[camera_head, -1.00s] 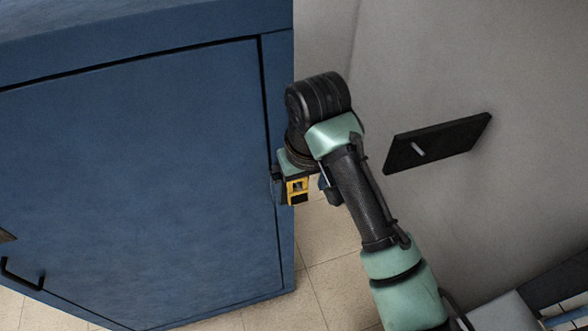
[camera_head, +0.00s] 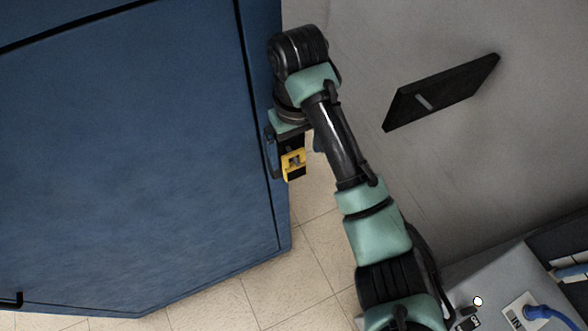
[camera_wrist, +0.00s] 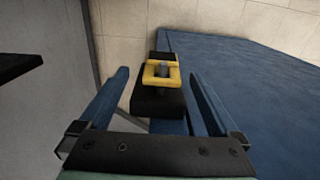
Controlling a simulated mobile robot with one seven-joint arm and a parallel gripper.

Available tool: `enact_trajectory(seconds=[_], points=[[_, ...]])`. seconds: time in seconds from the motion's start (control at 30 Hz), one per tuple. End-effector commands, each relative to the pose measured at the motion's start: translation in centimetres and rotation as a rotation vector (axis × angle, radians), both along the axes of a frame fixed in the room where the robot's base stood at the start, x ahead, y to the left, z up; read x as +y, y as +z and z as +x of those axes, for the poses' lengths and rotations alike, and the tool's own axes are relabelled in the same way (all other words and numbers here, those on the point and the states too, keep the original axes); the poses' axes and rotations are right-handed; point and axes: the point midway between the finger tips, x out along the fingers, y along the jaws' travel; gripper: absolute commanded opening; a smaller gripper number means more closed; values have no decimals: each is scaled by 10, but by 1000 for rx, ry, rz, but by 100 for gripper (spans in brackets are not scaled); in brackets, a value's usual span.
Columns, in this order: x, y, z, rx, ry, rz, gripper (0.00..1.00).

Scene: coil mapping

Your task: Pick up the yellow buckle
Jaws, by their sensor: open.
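The yellow buckle (camera_head: 294,166) is a small square frame in front of a black block, beside the right edge of the blue cabinet. In the wrist view the buckle (camera_wrist: 149,75) lies ahead of my gripper (camera_wrist: 160,76), with the black block (camera_wrist: 158,103) reaching back between the fingers. The fingers are apart, one on each side, with gaps showing. In the head view my gripper (camera_head: 291,144) is partly hidden by its own wrist. How the block is mounted is hidden.
The blue cabinet (camera_head: 130,170) fills the left, close to my gripper; it is at the right in the wrist view (camera_wrist: 240,80). A black plate (camera_head: 440,92) juts from the grey wall (camera_head: 450,180) at the right. Tiled floor (camera_head: 240,295) shows below.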

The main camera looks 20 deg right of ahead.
Motion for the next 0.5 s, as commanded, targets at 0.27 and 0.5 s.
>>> enact_trajectory(seconds=[0.27,0.5], points=[[2,-24,0,1,0,1,98],[3,-52,-1,3,-1,0,98]])
